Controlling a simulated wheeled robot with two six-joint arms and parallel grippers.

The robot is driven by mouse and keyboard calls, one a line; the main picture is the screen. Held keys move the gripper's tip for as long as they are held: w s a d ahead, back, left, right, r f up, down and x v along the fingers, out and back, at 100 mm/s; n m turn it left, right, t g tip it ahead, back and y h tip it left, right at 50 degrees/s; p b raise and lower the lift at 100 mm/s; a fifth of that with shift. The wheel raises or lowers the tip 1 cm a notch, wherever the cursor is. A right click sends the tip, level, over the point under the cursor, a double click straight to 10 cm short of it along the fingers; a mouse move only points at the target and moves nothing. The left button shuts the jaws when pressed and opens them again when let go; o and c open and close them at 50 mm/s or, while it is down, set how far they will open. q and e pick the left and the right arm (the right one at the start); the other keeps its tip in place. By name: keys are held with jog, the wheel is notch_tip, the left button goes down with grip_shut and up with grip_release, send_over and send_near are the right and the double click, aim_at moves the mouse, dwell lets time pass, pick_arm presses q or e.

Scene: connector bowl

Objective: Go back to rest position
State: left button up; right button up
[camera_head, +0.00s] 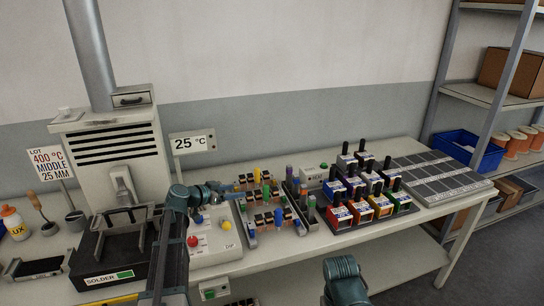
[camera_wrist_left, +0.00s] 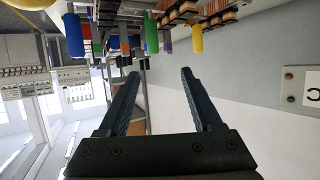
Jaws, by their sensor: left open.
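My left gripper (camera_head: 228,190) is above the light panel with the red and yellow buttons, pointing right toward the connector rack (camera_head: 262,205). In the left wrist view my left gripper (camera_wrist_left: 159,74) has its two dark fingers spread wide with nothing between them. That view is turned over, with blue, green and yellow connectors (camera_wrist_left: 152,34) along its top edge, clear of the fingers. A teal part of my right arm (camera_head: 343,280) shows at the bottom of the head view; its gripper is out of frame.
Colored bins with black handles (camera_head: 372,203) stand right of the rack. A grey compartment tray (camera_head: 440,175) lies farther right. A solder station (camera_head: 112,248) and a vented machine (camera_head: 112,150) stand at left. Metal shelves (camera_head: 510,75) stand at far right. The floor lies beyond the bench's front edge.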

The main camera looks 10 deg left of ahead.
pick_arm(q)
jog(key=s+d+f+g, duration=0.45)
jog(key=s+d, duration=0.25)
jog(key=d, duration=0.4)
jog(key=s+d+f+g, duration=0.45)
jog(key=s+d, duration=0.25)
jog(key=d, duration=0.5)
jog(key=s+d+f+n+g+y, duration=0.1)
jog(key=s+y, duration=0.3)
jog(key=s, duration=0.5)
jog(key=s+d+f+n+g+y, duration=0.1)
jog(key=s+d+f+g+y, duration=0.1)
jog(key=s, duration=0.7)
jog(key=shift+s+d+f+y, duration=0.3)
jog(key=shift+d+f+y, duration=0.4)
jog(key=shift+y, duration=0.2)
